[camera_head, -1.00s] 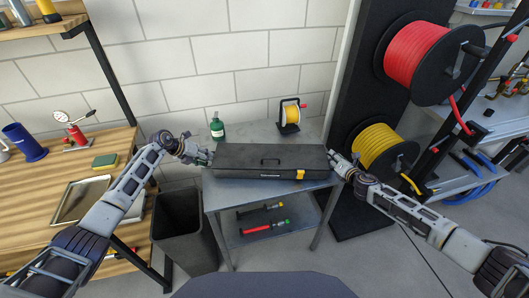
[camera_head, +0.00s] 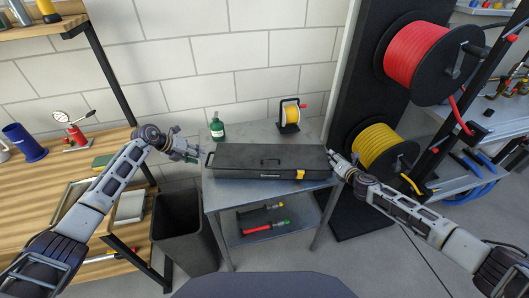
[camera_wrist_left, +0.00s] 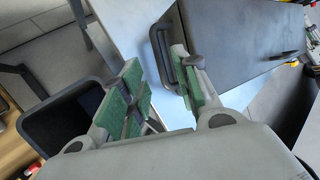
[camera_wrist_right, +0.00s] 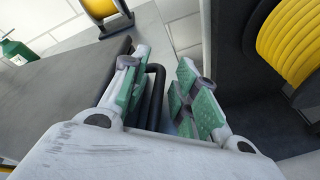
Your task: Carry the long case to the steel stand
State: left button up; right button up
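The long case (camera_head: 270,161) is dark grey with a yellow latch and lies across the top of a grey metal stand (camera_head: 224,199). It has a top handle and a loop handle (camera_wrist_left: 162,52) at its left end. My left gripper (camera_head: 188,152) is open, left of the case and apart from it in the head view; that loop shows beside its right finger in the left wrist view. My right gripper (camera_head: 336,159) is at the case's right end. In the right wrist view its fingers are spread with the right end handle (camera_wrist_right: 154,88) between them, not visibly clamped.
A green bottle (camera_head: 217,128) and a small yellow reel (camera_head: 290,116) stand behind the case. A black bin (camera_head: 183,230) is left of the stand, beside a wooden bench (camera_head: 110,145). A black rack with hose reels (camera_head: 388,150) is close on the right. Tools lie on the lower shelf.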

pick_arm(q)
jog(key=shift+v, duration=1.3)
pick_arm(e)
jog(key=shift+s+a+f, duration=0.1)
jog(key=shift+a+f, duration=0.05)
jog(key=shift+s, duration=0.25)
jog(key=shift+v, duration=3.75)
jog(key=shift+w, duration=0.1)
pick_arm(q)
jog(key=shift+s+f, duration=0.1)
